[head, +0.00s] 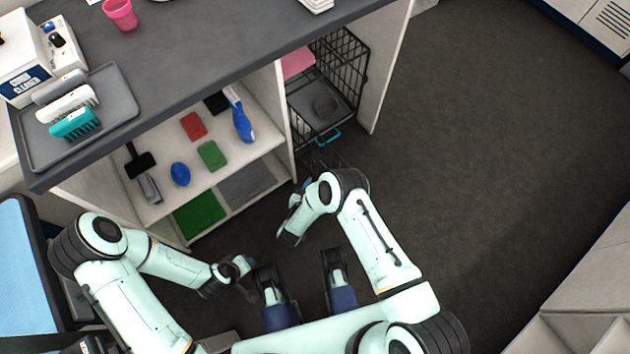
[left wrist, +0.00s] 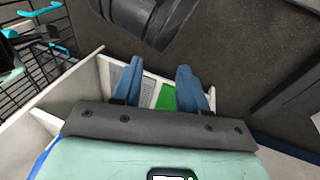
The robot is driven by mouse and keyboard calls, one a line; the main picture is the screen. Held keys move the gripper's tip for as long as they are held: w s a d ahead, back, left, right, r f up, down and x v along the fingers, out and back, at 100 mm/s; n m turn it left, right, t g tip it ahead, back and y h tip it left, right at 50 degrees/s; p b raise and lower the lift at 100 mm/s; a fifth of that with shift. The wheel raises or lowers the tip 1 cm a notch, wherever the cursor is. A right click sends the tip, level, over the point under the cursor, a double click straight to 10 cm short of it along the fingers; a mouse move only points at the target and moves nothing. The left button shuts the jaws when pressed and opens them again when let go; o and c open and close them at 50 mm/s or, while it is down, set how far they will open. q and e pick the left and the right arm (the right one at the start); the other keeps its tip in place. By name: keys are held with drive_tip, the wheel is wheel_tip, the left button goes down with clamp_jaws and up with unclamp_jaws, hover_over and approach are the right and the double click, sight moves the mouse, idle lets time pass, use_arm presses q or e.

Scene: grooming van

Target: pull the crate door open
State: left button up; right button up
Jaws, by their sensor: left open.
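The black wire crate (head: 345,75) stands in the right bay under the counter, with a grey dish inside. A teal handle (head: 325,137) shows at its lower front, with thin dark wires (head: 322,157) just below. I cannot tell how far the door stands open. My right gripper (head: 296,200) is below the handle, near these wires; its jaw gap is unclear. My left gripper (head: 243,266) is low in front of the shelves, away from the crate. In the left wrist view its blue fingers (left wrist: 158,85) are apart and empty. Crate wires with teal parts (left wrist: 38,60) show at left there.
Shelves (head: 265,145) left of the crate hold brushes, a blue bottle (head: 241,122) and a green mat (head: 199,214). The counter (head: 190,50) overhangs them, carrying a grey tray (head: 118,112) and a pink cup (head: 121,14). The dark floor (head: 480,150) at right is clear.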

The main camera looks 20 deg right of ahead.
use_arm(q)
drive_tip(key=shift+s+d+r+g+p, duration=0.2)
drive_tip(key=shift+s+d+r, duration=0.1)
drive_tip(key=shift+s, duration=0.2)
drive_tip(key=shift+s+d+r+g+p, duration=0.1)
drive_tip(key=shift+s+d+r+p, duration=0.15)
drive_tip(key=shift+s, duration=0.25)
use_arm(e)
drive_tip(key=shift+r, duration=1.7)
